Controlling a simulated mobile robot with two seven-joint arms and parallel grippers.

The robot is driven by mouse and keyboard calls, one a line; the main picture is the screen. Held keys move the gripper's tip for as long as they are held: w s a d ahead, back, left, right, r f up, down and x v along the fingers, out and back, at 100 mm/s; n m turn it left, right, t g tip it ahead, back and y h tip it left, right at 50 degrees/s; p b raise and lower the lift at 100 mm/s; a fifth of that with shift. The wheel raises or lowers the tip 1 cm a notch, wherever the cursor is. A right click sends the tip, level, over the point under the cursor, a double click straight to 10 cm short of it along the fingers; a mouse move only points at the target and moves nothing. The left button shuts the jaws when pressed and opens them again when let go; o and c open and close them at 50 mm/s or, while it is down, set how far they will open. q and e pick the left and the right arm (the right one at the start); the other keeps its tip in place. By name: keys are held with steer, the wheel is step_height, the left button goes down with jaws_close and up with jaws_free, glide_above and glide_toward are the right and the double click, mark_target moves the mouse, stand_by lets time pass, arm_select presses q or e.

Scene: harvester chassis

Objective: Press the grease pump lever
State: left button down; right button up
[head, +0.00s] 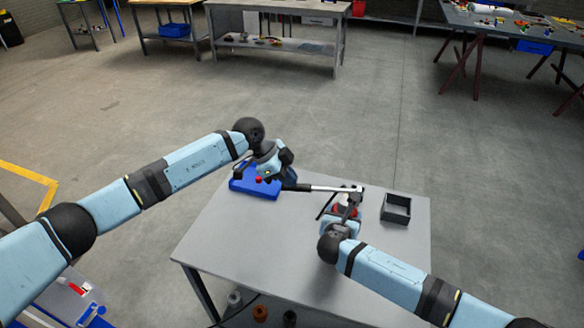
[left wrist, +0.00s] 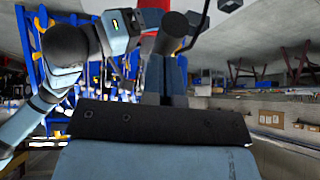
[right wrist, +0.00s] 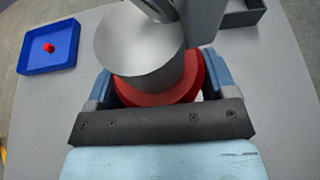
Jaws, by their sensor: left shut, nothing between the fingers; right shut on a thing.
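The grease pump (head: 349,207) stands on the grey table, and its metal cylinder with a red collar (right wrist: 160,92) fills the middle of the right wrist view. Its silver lever (head: 335,189) runs left from the pump head, about level, to a black grip (head: 298,187). My right gripper (head: 344,217) is shut on the pump body at the red collar. My left gripper (head: 289,179) is shut and empty, right at the black grip. In the left wrist view the grip's end (left wrist: 173,28) shows just beyond the fingers. I cannot tell whether they touch it.
A blue tray (head: 240,188) with a small red thing (head: 258,180) lies at the table's left, below my left gripper. A dark open box (head: 396,209) stands to the right of the pump. The front left of the table (head: 235,240) is clear.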

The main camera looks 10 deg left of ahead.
arm_select(q)
steer(key=shift+a+f+h, duration=0.1)
steer(key=shift+f+h, duration=0.6)
steer(key=shift+f, duration=0.5)
steer(key=shift+s+a+f, duration=0.1)
steer(key=shift+f, duration=0.15)
steer(key=shift+s+r, duration=0.1)
steer(key=shift+r, duration=0.35)
steer(key=r, duration=0.3)
steer(key=shift+s+a, duration=0.2)
steer(key=shift+a, duration=0.1)
steer(key=v, duration=1)
steer(key=shift+r, duration=0.5)
steer(key=shift+d+r, duration=0.1)
steer(key=shift+d, duration=0.1)
